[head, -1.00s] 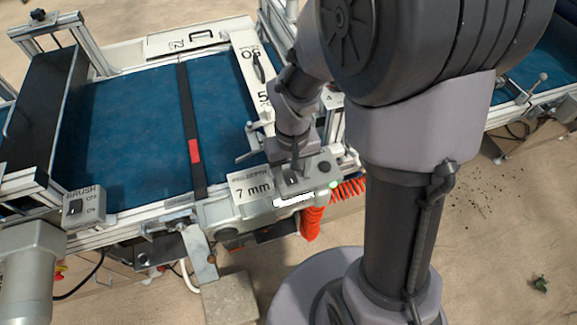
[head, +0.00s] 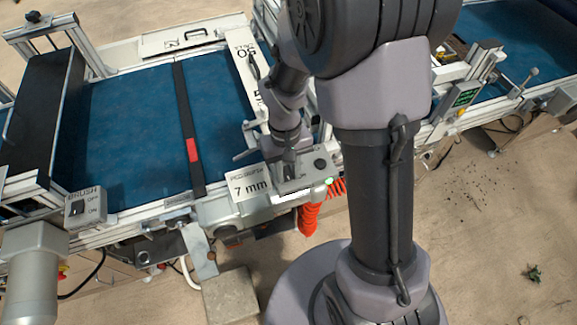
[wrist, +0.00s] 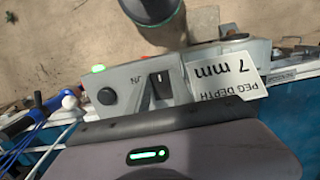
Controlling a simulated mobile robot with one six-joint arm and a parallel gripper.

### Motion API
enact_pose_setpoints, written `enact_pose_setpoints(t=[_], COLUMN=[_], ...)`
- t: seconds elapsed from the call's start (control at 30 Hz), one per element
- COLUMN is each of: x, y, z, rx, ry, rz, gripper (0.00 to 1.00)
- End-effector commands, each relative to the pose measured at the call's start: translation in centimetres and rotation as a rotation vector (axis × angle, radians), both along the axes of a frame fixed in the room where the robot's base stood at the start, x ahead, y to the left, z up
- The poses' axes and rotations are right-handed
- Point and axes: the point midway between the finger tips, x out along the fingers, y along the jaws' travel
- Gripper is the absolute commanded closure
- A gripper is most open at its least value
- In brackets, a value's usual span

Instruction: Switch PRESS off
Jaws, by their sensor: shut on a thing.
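A grey control box (head: 318,178) on the machine's front rail carries a white "PEG DEPTH 7 mm" label (head: 249,188), a black knob and a green lamp. In the wrist view a black rocker switch (wrist: 159,89) sits between the knob (wrist: 107,96) and the label. An upside-down "ON" shows beside it, and the green lamp (wrist: 98,68) is lit. No PRESS name is readable; it may be hidden. My gripper (head: 289,172) is low over the box at the switch, hiding it in the head view. Its jaws are shut; what lies between them is not visible.
A BRUSH switch box (head: 86,207) stands at the left of the front rail. A blue conveyor belt (head: 130,130) lies behind it. Orange coiled hose (head: 310,215) hangs below the control box. A green sign (head: 465,97) is to the right.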

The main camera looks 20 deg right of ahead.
Motion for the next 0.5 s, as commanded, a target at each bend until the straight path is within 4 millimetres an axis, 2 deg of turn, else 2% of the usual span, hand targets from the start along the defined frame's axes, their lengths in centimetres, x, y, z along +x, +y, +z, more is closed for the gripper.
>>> enact_pose_setpoints(t=[0.03,0.07,0.3,0.5], x=[0.0,0.1,0.9,1.0], y=[0.0,0.0,0.0,0.0], z=[1.2,1.3,0.8,0.3], rx=[0.0,0.0,0.0,0.0], ry=[0.06,0.094,0.296,0.331], rz=[0.0,-0.001,-0.001,0.0], gripper=[1.0,1.0,1.0,1.0])
